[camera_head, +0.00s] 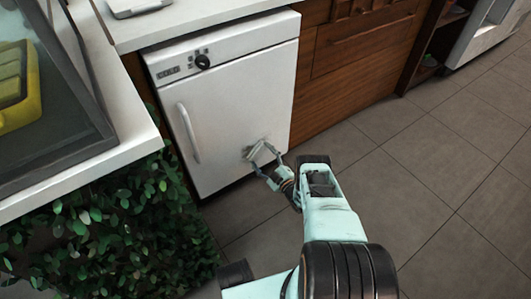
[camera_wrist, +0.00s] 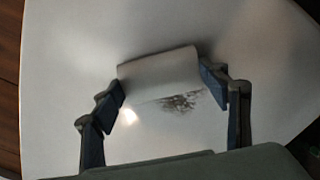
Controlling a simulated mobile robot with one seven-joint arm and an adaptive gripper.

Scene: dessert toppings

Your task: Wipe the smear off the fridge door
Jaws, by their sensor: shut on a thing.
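The white fridge door (camera_head: 235,110) stands under the counter, with a vertical handle on its left side. My gripper (camera_head: 265,161) is at the lower part of the door, shut on a pale sponge or folded cloth (camera_head: 258,150). In the wrist view the pale block (camera_wrist: 158,72) sits between the two fingers (camera_wrist: 162,88), close to or against the door; contact is not certain. The dark, speckled smear (camera_wrist: 182,102) shows on the door just beside the block's edge, nearer the right finger. The block may hide part of the smear.
Wooden drawers (camera_head: 360,45) stand right of the fridge. A white-topped counter with a glass case (camera_head: 60,100) and a leafy green plant wall (camera_head: 110,230) are at the left. The tiled floor (camera_head: 420,170) at the right is clear.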

